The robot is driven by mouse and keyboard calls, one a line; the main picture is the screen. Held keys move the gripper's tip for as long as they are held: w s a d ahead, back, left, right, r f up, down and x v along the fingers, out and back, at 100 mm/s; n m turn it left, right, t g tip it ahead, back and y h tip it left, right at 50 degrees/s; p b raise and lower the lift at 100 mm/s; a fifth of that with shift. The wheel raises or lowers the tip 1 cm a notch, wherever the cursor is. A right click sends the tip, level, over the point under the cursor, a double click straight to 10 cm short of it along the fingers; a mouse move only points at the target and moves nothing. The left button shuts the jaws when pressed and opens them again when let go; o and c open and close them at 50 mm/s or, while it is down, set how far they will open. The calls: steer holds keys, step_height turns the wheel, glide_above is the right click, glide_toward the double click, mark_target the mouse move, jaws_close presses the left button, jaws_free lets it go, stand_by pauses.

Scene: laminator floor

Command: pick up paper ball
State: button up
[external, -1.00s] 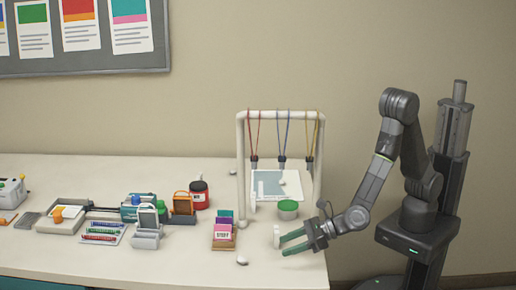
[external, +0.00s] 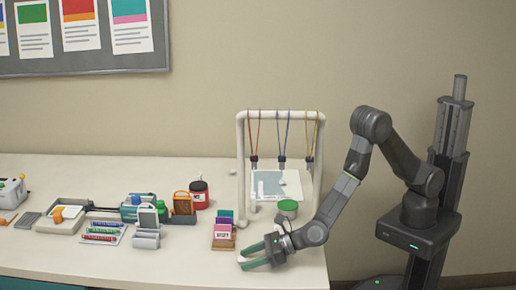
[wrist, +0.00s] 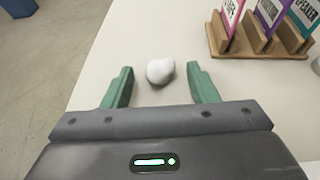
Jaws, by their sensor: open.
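A small white paper ball (wrist: 160,71) lies on the pale table in the wrist view, between the green fingertips of my gripper (wrist: 160,68). A gap shows on either side of it. In the external view my gripper (external: 243,256) is low over the table's front right part, with its fingers pointing left. The gripper is open and holds nothing.
A wooden holder with coloured cards (external: 223,237) stands just behind the fingers, also at the wrist view's top right (wrist: 262,48). A white frame with hanging lanyards (external: 281,114) and a green-lidded pot (external: 288,208) are behind. The table's front edge is close.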

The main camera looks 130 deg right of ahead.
steer(key=shift+c, duration=0.4)
steer(key=c, duration=1)
steer(key=shift+o, duration=0.2)
